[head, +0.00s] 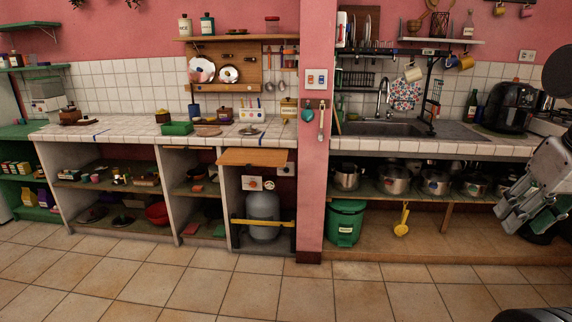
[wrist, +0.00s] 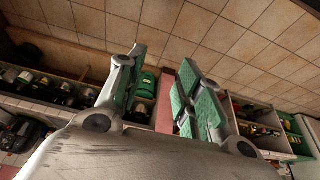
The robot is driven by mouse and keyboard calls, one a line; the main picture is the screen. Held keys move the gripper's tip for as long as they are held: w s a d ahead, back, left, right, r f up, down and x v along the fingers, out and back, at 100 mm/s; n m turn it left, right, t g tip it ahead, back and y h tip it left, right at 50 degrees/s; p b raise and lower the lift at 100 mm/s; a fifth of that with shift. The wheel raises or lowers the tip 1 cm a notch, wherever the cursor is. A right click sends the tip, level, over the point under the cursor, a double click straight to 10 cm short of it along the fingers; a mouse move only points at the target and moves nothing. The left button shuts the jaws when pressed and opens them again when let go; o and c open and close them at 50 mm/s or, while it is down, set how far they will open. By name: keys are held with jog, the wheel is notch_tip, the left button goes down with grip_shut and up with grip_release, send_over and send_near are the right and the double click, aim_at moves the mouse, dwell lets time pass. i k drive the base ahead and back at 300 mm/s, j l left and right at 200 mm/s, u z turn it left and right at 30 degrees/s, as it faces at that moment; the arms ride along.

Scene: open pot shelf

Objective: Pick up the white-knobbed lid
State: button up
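I cannot make out a white knob on any lid for certain. A small silver lid (head: 249,130) lies on the tiled counter left of the pink pillar; its knob is too small to tell its colour. Dark lid-like discs (head: 93,213) lie on the bottom shelf at the left. Several steel pots (head: 394,179) stand on the right shelf under the sink. My gripper (head: 508,213) is at the right of the head view, in front of that shelf and away from all lids. In the wrist view my gripper (wrist: 162,60) has its green-padded fingers apart with nothing between them.
The pink pillar (head: 314,140) splits the two counters. A green bin (head: 345,222) and a hanging yellow ladle (head: 402,219) are below the right shelf. A gas cylinder (head: 263,214) stands in the left unit. A black air fryer (head: 508,104) is on the right counter. The tiled floor (head: 180,285) is clear.

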aim_at(248, 130)
jog(key=i+j, duration=0.35)
jog(key=i, duration=0.15)
jog(key=i+j+u, duration=0.1)
jog(key=i+j, duration=0.2)
jog(key=i, duration=0.2)
jog(key=i+j, duration=0.3)
jog(key=i, duration=0.2)
jog(key=i+j+u, duration=0.1)
jog(key=i+j, duration=0.2)
jog(key=i, duration=0.2)
jog(key=i+j, duration=0.25)
jog(key=i, duration=0.3)
jog(key=i+j+u, duration=0.1)
jog(key=i+j, duration=0.15)
jog(key=i, duration=0.25)
